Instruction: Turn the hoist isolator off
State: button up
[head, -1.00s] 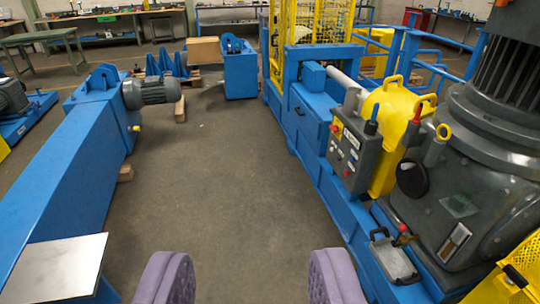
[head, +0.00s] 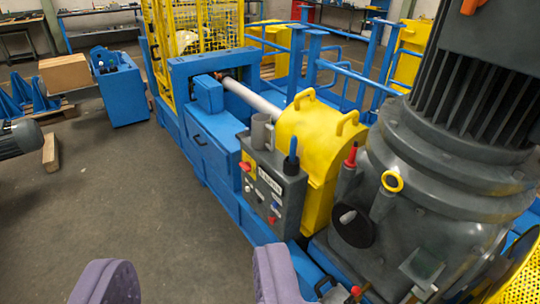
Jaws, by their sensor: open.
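A grey control box (head: 272,195) stands on the blue machine frame, right of the picture's middle. Its sloping face has a red knob on a yellow plate (head: 246,165), a dark label plate, pale buttons and another red control low down. Their lettering is too small to read, so I cannot tell which one is the hoist isolator. A black disc with a pale grip (head: 350,224) is on the grey motor housing further right. My gripper (head: 188,276) shows as two purple padded fingers at the bottom edge, wide apart and empty, in front of the box and touching nothing.
A large grey motor (head: 450,150) fills the right side. A yellow cover (head: 308,150) and a shaft (head: 250,98) lie behind the box. A blue-handled tool and a grey cup stand on the box. Open floor (head: 130,190) lies to the left.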

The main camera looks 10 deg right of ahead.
aim_at(246, 166)
jog(key=i+z, duration=0.1)
jog(key=i, duration=0.15)
jog(key=i+u, duration=0.1)
jog(key=i, duration=0.85)
jog(key=i+u, duration=0.1)
jog(key=i, duration=0.8)
jog(key=i+l+u, duration=0.15)
jog(key=i, duration=0.8)
